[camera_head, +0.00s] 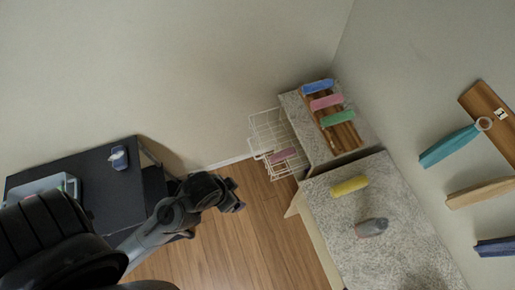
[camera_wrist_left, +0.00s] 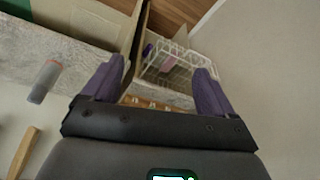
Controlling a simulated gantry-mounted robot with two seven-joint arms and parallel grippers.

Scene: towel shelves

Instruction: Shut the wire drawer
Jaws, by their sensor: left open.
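The white wire drawer (camera_head: 262,136) sticks out to the left from the stone-topped shelf unit and stands open. A pink rolled towel (camera_head: 283,155) lies in it. The drawer also shows in the left wrist view (camera_wrist_left: 184,54), beyond and between my fingers. My left gripper (camera_head: 240,207) comes in from the left and is below and left of the drawer in the head view, apart from it. Its fingers are spread and empty in the left wrist view (camera_wrist_left: 160,70). My right gripper is not in view.
Rolled towels lie on a wooden rack (camera_head: 341,134) atop the unit. A yellow roll (camera_head: 349,186) and a grey object (camera_head: 371,228) lie on the lower counter (camera_head: 400,262). A dark table (camera_head: 100,190) stands left. Wooden floor (camera_head: 270,245) is clear between them.

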